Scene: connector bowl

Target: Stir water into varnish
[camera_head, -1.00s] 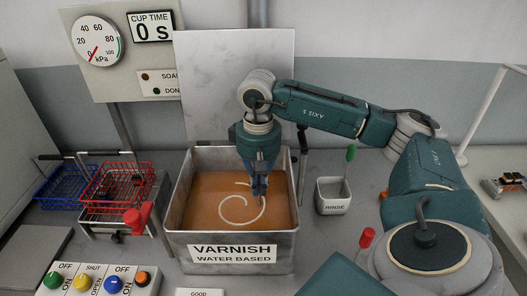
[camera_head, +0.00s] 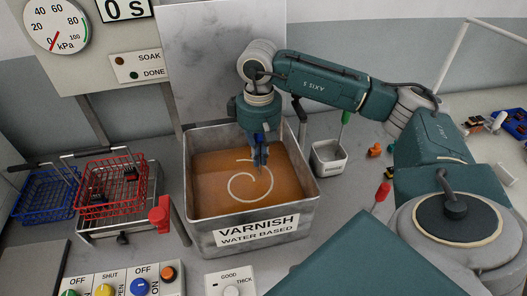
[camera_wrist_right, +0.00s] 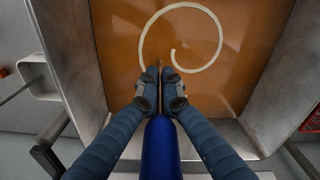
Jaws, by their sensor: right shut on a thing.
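The varnish tank (camera_head: 196,195) is a square metal box of orange-brown varnish (camera_head: 215,180), labelled "VARNISH WATER BASED". A pale cream spiral streak (camera_head: 236,198) lies on the varnish; it also shows in the right wrist view (camera_wrist_right: 148,30). My right gripper (camera_head: 260,160) points down over the varnish, shut on a blue-handled tool (camera_wrist_right: 160,150). In the right wrist view, the fingertips (camera_wrist_right: 160,85) are close together near the spiral's inner end. The tool's lower end is mostly hidden by the fingers, and I cannot tell how deep it is. My left gripper is not in view.
A rinse cup (camera_head: 328,167) with a green-handled tool (camera_head: 345,118) stands right of the tank. A red basket (camera_head: 112,190) and a blue basket (camera_head: 45,195) are at left. A button panel (camera_head: 125,285) and a good/thick gauge (camera_head: 230,284) sit in front. Small parts lie at far right.

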